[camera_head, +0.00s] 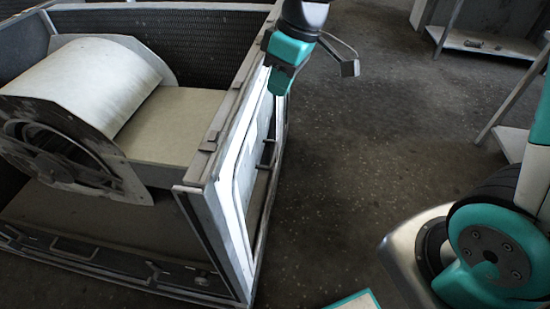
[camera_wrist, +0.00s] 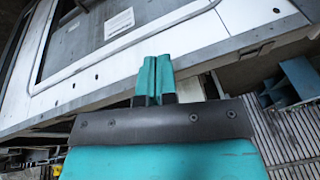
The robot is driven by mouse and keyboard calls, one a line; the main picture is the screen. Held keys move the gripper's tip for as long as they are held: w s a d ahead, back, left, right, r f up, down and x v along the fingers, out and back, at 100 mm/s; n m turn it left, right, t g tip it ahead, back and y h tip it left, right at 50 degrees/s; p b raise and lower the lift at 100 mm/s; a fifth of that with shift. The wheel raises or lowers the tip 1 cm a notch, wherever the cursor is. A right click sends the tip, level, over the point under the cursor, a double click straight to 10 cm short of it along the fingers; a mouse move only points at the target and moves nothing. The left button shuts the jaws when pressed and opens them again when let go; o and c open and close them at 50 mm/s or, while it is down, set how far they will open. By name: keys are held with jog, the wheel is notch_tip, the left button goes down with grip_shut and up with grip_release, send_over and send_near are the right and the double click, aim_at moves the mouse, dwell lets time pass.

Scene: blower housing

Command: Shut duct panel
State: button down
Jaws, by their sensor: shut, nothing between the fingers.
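The duct panel (camera_head: 246,165) is a pale, round-cornered panel in the white-framed right side of the blower housing, seen edge-on in the head view. In the wrist view a grey recessed panel (camera_wrist: 90,35) with white labels sits inside a white frame. I cannot tell how far it stands open. My gripper (camera_head: 279,92) is at the upper right side of the housing, close to the white frame. In the wrist view the teal fingers of my gripper (camera_wrist: 153,80) are together and empty, in front of the frame's edge. Whether they touch it cannot be told.
The blower housing (camera_head: 212,135) holds a curved white blower drum (camera_head: 90,80). A dark bar handle (camera_head: 268,153) shows on its right side. Grey floor (camera_head: 350,160) right of the housing is clear. A shelf unit (camera_head: 487,43) stands at the upper right.

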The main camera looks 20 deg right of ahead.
aim_at(275, 154)
jog(key=w+d+f+n+h+b, duration=0.1)
jog(key=w+d+f+b, duration=0.25)
jog(key=w+f, duration=0.55)
jog(key=w+d+f+n+b, duration=0.2)
jog(key=w+d+f+b, duration=0.3)
jog(key=f, duration=0.8)
jog(key=x, duration=0.9)
jog(key=w+p+x, duration=0.1)
jog(key=x, duration=0.3)
jog(key=shift+a+f, duration=0.25)
jog(key=shift+a, duration=0.1)
jog(key=s+d+b+x, duration=0.1)
jog(key=d+b+x, duration=0.2)
jog(key=b+x, duration=0.6)
jog(key=s+d+f+b+x, duration=0.1)
jog(key=d+b+x, duration=0.2)
jog(key=b+x, duration=0.6)
jog(key=x, duration=1.4)
jog(key=shift+s, duration=0.15)
